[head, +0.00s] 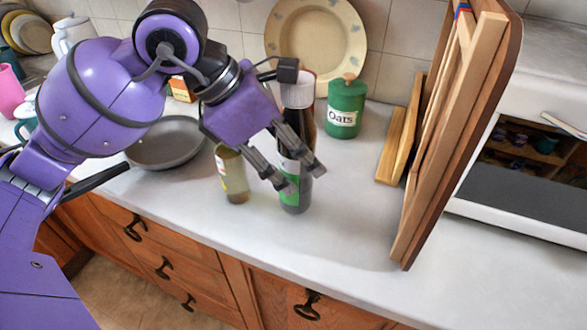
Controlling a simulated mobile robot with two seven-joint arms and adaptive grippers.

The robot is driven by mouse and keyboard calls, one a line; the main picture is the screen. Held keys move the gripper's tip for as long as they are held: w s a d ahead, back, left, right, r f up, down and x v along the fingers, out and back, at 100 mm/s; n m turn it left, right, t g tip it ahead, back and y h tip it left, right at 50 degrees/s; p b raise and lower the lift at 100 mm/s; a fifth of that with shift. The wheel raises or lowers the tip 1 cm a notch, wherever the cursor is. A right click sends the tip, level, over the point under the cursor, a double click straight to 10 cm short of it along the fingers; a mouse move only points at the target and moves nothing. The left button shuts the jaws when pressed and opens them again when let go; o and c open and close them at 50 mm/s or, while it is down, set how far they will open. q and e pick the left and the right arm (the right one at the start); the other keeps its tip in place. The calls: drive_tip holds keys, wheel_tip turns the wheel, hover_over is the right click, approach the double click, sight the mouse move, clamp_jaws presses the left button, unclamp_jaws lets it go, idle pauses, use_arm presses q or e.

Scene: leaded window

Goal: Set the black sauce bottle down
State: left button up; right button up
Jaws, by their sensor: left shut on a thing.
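The black sauce bottle (296,201) stands upright near the middle of the worktop, dark with a green and white label. My left gripper (303,179) reaches down to it from the upper left and is shut on it, with the fingers across its middle. The fingers and wrist hide part of the bottle. Its base is at or very close to the worktop (345,225); I cannot tell whether it touches. My right gripper is not in view.
A small bottle with a pale label (233,182) stands close on the left, beyond it a grey pan (165,150). A green oats canister (345,112) and a cream plate (315,45) are behind. Tall wooden boards (450,135) lean at right. Worktop between bottle and boards is clear.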

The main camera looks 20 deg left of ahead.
sight(292, 169)
use_arm(q)
drive_tip(key=shift+w+d+f, duration=0.1)
drive_tip(key=shift+f, duration=0.9)
drive_tip(key=shift+w+d+f, duration=0.1)
drive_tip(key=shift+f, duration=0.85)
drive_tip(key=o, duration=1.7)
drive_tip(key=shift+a, duration=0.1)
drive_tip(key=shift+a+r, duration=0.1)
drive_tip(key=shift+r, duration=0.3)
drive_tip(key=v, duration=1.1)
drive_tip(key=shift+s+r, duration=0.2)
drive_tip(key=shift+a, duration=0.1)
